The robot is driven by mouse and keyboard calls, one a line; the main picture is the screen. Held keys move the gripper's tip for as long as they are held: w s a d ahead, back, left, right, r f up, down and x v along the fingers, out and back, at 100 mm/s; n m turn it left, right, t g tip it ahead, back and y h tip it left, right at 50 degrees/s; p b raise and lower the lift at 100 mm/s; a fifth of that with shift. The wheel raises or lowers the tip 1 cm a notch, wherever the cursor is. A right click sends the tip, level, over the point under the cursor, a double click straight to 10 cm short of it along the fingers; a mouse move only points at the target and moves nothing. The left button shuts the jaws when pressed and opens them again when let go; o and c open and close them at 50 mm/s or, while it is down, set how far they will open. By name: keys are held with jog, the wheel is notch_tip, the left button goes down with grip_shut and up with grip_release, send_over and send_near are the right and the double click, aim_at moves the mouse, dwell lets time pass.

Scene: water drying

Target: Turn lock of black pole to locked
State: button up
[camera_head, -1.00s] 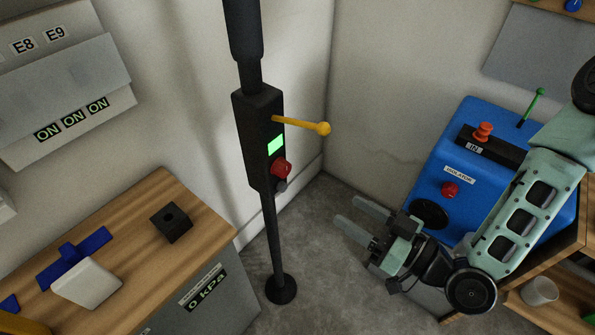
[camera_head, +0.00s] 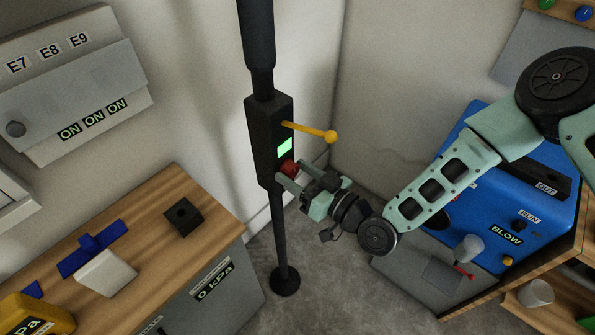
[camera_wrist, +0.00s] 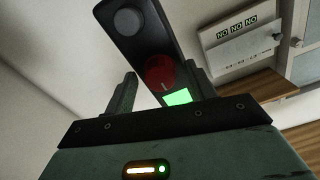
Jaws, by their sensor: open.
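The black pole (camera_head: 279,235) stands upright on a round foot, with a black box (camera_head: 262,140) partway up. The box carries a yellow lever (camera_head: 312,131) pointing right, a lit green panel (camera_head: 285,146) and a red knob (camera_head: 289,167). In the wrist view the red knob (camera_wrist: 160,70) shows between the green panel (camera_wrist: 178,97) and a grey round part (camera_wrist: 127,22). My gripper (camera_head: 290,176) is open at the knob, one finger to each side in the wrist view. I cannot tell whether the fingers touch it. They partly hide it in the head view.
A wooden bench (camera_head: 140,240) with a black block (camera_head: 183,216) and blue and white pieces is at left. A blue machine (camera_head: 520,210) stands at right behind my arm. A switch panel (camera_head: 80,80) hangs on the left wall. Grey floor (camera_head: 325,265) is clear around the foot.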

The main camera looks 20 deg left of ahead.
jog(key=c, duration=1)
jog(key=shift+o, duration=0.2)
jog(key=shift+f+m+b, duration=0.1)
jog(key=shift+m+b, duration=0.2)
jog(key=shift+b, duration=0.1)
jog(key=m+b, duration=0.2)
jog(key=shift+f+m, duration=0.1)
jog(key=shift+m, duration=0.3)
jog(key=m+b, duration=0.3)
jog(key=m, duration=0.2)
jog(key=m+b, duration=0.2)
jog(key=m, duration=0.3)
jog(key=shift+b, duration=0.35)
jog(key=m+b, duration=0.1)
jog(key=m, duration=0.3)
jog(key=shift+r+m+b, duration=0.2)
jog(key=shift+m+b, duration=0.1)
jog(key=shift+m, duration=0.1)
